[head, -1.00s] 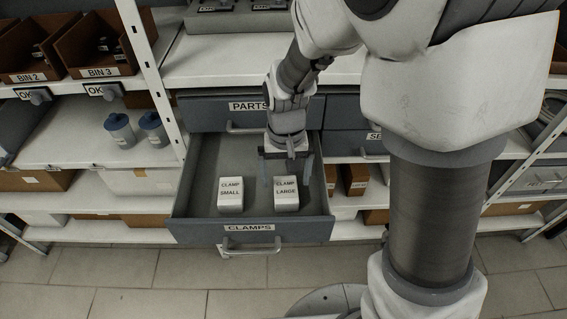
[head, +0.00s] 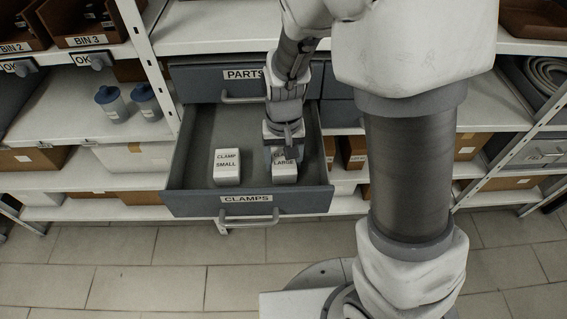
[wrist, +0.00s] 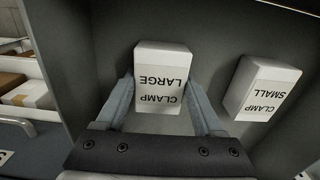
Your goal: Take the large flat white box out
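A white box labelled "CLAMP LARGE" (head: 285,173) stands at the front right inside the open "CLAMPS" drawer (head: 248,205). In the wrist view the same box (wrist: 162,75) sits between my fingers, its label upside down. My gripper (head: 286,158) is above and at this box and hides part of its top in the head view. In the wrist view my gripper (wrist: 160,88) is open, with one finger on each side of the box. I cannot tell whether the fingers touch it. A similar white "CLAMP SMALL" box (head: 227,167) stands apart to the left.
The closed "PARTS" drawer (head: 243,75) is just above and behind the open one. A shelf post (head: 150,60) rises at the left, near blue-lidded containers (head: 110,103). Drawer walls surround both boxes, and the drawer floor behind them is bare.

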